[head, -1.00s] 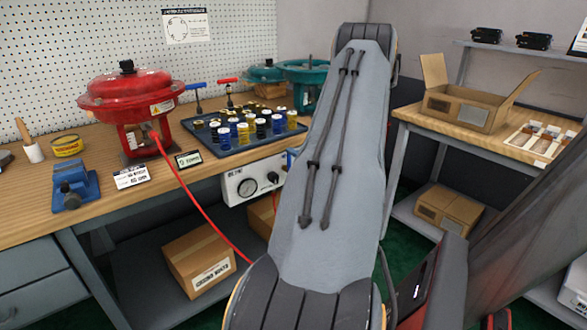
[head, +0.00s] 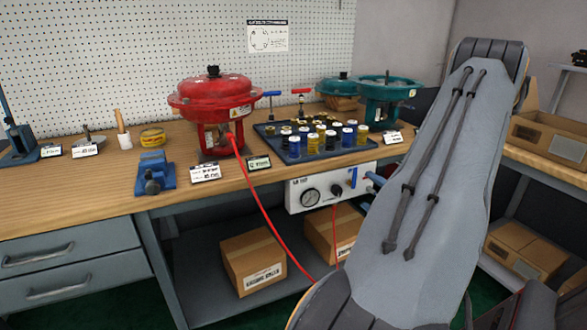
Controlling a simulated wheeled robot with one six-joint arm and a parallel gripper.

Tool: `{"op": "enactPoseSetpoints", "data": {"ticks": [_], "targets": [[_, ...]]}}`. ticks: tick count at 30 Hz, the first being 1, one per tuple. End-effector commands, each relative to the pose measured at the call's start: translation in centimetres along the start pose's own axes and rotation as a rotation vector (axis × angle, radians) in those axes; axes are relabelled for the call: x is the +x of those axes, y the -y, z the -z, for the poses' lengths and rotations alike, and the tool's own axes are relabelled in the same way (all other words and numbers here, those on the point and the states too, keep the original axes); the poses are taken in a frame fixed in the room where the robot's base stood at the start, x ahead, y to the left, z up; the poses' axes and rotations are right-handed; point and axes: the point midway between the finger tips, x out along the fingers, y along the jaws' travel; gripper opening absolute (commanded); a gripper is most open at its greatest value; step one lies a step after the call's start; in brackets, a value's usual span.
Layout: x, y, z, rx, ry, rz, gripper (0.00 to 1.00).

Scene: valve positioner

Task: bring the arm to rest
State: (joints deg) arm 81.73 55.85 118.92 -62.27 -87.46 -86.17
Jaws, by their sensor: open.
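My arm (head: 435,175) fills the right side of the head view as a long grey link with two dark cables along it. It slants from the lower middle up to a dark joint at the upper right. My gripper is not in view. The arm covers part of the right end of the workbench and part of the shelf behind it.
The wooden workbench (head: 75,195) carries a red actuator (head: 212,97), a dark tray (head: 268,130) of blue, yellow and black fittings, a blue vise (head: 154,174) and teal actuators (head: 386,90). A red hose (head: 262,205) hangs down its front. Cardboard boxes (head: 252,263) sit underneath.

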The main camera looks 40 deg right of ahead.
Motion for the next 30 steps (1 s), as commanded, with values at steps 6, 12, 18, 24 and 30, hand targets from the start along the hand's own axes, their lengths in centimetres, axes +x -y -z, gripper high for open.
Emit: {"op": "enactPoseSetpoints", "data": {"ticks": [6, 12, 18, 24, 30], "targets": [[3.0, -0.1, 0.1, -0.003, -0.005, -0.002, 0.85], [5.8, -0.1, 0.1, -0.002, -0.003, -0.002, 0.85], [7.3, -0.1, 0.1, -0.001, -0.001, -0.001, 0.85], [7.6, -0.1, 0.1, -0.001, -0.001, -0.001, 0.85], [7.5, -0.1, 0.0, -0.001, 0.0, -0.002, 0.85]]}}
